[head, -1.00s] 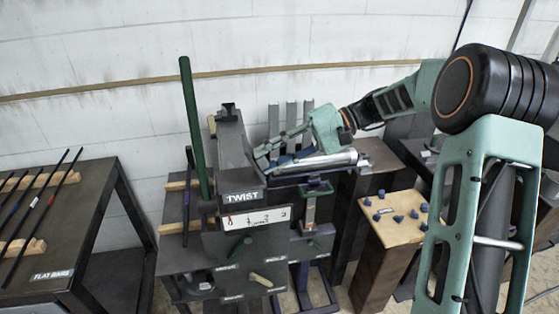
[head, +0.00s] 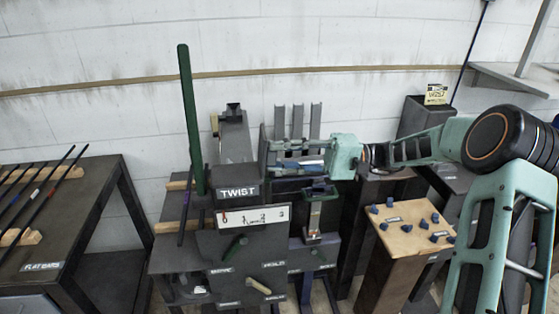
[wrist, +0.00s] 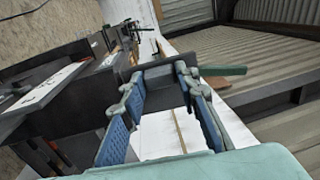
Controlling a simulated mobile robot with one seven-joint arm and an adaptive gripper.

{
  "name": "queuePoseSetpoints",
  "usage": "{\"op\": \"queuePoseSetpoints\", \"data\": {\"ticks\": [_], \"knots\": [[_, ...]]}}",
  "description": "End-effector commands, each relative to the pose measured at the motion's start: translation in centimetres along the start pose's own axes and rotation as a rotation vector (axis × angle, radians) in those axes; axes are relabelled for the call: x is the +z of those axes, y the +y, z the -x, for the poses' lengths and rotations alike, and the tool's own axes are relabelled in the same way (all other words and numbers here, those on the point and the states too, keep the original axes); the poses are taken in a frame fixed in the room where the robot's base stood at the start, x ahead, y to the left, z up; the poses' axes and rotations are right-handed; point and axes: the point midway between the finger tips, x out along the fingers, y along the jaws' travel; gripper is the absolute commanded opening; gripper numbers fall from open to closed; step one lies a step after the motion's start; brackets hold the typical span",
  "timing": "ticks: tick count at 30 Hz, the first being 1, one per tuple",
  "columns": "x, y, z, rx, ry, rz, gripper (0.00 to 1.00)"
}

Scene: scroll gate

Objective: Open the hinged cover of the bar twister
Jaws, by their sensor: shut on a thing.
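The bar twister (head: 237,192) is the dark machine labelled TWIST, with a tall green lever (head: 190,115) at its left. My gripper (head: 268,158) is at the machine's upper right, reaching in from the right. It is shut on a dark part that looks like the hinged cover (head: 263,148), seen nearly edge-on and upright. In the wrist view my gripper (wrist: 158,80) has its blue-padded fingers against a dark grey piece (wrist: 160,76) beside a dark plate. The fingers hide part of the grip, and the hinge cannot be made out.
A white number plate (head: 252,217) is on the twister's front. Grey upright channels (head: 297,120) stand behind my gripper. A wooden-topped stand (head: 410,222) with blue pieces is at the right. A table with flat bars (head: 75,200) is at the left, with a gap before the twister.

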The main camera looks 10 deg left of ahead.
Motion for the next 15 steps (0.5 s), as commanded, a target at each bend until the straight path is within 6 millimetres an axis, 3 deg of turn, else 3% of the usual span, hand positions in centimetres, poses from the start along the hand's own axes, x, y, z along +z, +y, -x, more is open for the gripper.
{"op": "queuePoseSetpoints", "data": {"ticks": [15], "knots": [[-0.03, 0.20, 0.14, -0.061, 0.001, 0.001, 0.00]]}}
